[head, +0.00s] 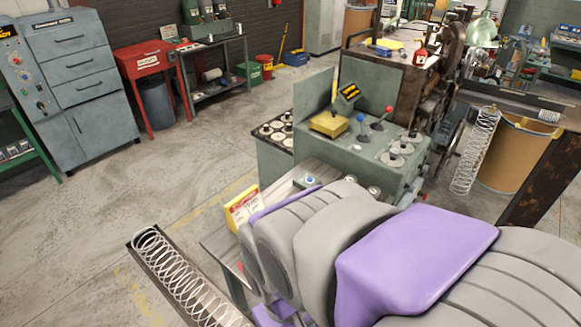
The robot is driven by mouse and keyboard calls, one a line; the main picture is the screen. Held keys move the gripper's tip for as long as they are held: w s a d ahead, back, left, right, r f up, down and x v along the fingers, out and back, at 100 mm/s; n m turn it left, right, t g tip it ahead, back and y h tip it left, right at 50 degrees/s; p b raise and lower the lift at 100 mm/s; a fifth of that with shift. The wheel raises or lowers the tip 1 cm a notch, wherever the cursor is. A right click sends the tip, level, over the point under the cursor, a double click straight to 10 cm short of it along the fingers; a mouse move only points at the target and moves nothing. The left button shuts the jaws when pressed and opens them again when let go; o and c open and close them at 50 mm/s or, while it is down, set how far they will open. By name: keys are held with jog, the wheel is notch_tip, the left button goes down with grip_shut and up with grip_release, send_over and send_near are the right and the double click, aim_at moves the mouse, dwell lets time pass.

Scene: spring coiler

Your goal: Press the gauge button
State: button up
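A small round blue button (309,180) sits on a pale plate on the grey bench, just behind my purple and grey arm. I cannot tell for sure whether it is the gauge button, as no label on it is readable. A grey machine console (345,150) stands behind it, with a blue-knobbed lever (360,118), a red-knobbed lever (388,110) and several round dials. My arm fills the lower right and covers part of the bench. My gripper's fingertips do not show.
A yellow-and-red sign (241,206) stands at the bench's left edge. A tray with a long coil spring (185,275) juts out at the lower left. Another spring (475,150) hangs by a brown drum (520,150). The floor on the left is open.

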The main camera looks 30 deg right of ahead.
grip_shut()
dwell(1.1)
